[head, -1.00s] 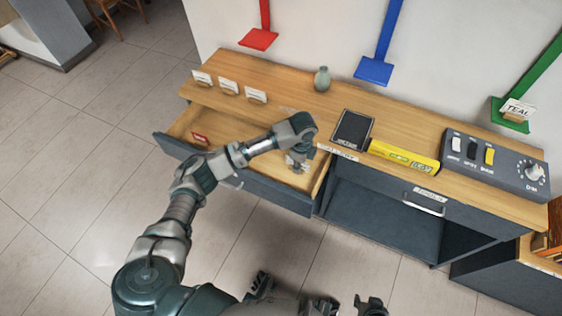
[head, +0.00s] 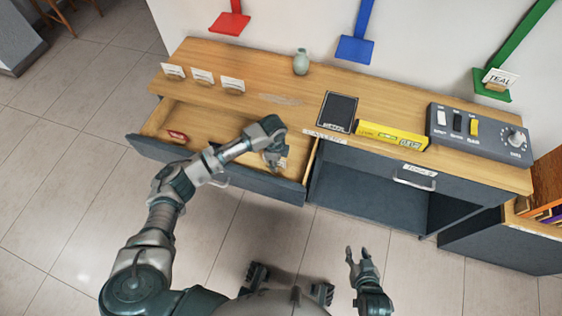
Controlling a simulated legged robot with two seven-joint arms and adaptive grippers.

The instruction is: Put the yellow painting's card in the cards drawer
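The cards drawer (head: 215,172) is pulled out at the left of the wooden counter. A red card (head: 177,136) lies at its left end. My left gripper (head: 275,160) points down into the drawer's right end. A small pale card (head: 283,163) shows at its fingertips; whether it is held or lies loose is unclear, and its writing is unreadable. My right gripper (head: 361,256) is open and empty over the floor in front of the cabinet. No yellow painting is in view.
Three white cards (head: 203,76) stand in holders on the counter (head: 270,70), with a vase (head: 300,62), a dark tablet (head: 338,111), a yellow box (head: 390,135) and a switch panel (head: 475,131). A TEAL card (head: 500,79) sits on the green shelf (head: 490,92).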

